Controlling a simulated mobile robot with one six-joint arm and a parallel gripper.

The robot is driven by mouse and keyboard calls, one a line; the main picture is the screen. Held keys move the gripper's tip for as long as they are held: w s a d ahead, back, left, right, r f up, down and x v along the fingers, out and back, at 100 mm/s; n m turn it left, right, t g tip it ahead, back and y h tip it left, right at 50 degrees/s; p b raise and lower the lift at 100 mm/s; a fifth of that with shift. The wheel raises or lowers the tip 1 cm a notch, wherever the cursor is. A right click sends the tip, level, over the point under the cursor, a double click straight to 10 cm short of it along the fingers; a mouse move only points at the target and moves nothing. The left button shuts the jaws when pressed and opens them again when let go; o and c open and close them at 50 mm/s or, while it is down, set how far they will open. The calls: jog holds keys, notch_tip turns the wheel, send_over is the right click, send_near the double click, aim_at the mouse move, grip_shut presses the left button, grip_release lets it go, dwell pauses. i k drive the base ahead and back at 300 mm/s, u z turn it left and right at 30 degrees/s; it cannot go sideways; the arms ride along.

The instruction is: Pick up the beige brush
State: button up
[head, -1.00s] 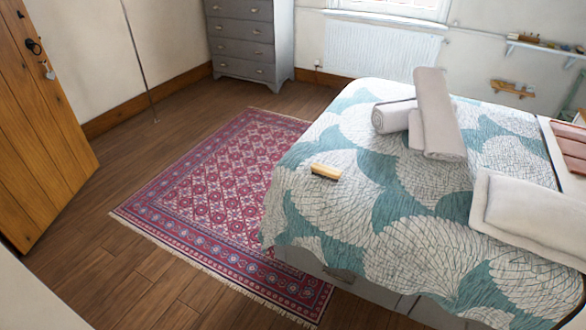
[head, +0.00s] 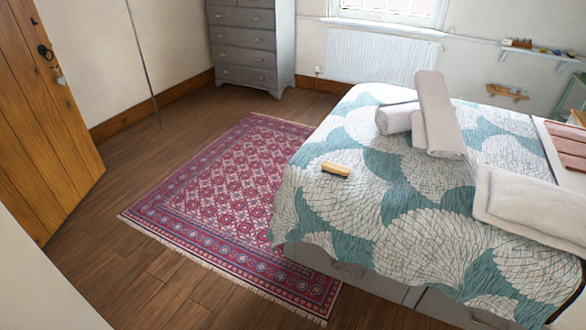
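The beige brush (head: 336,169) lies on the patterned teal and white bedspread (head: 365,215), near the left edge of the bed. It looks like a small oblong block with a darker strip along its lower side. Nothing covers it. My gripper does not show in the head view.
Rolled and folded light towels (head: 437,115) lie on the bed behind the brush, with a pale cushion (head: 537,203) at the right. A red rug (head: 225,200) covers the floor left of the bed. A grey drawer chest (head: 245,48) and wooden door (head: 45,120) stand beyond.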

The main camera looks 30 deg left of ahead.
aim_at(331, 167)
jog(key=u, duration=0.95)
jog(key=k, duration=1.05)
jog(key=i, duration=0.95)
jog(key=u, duration=0.05)
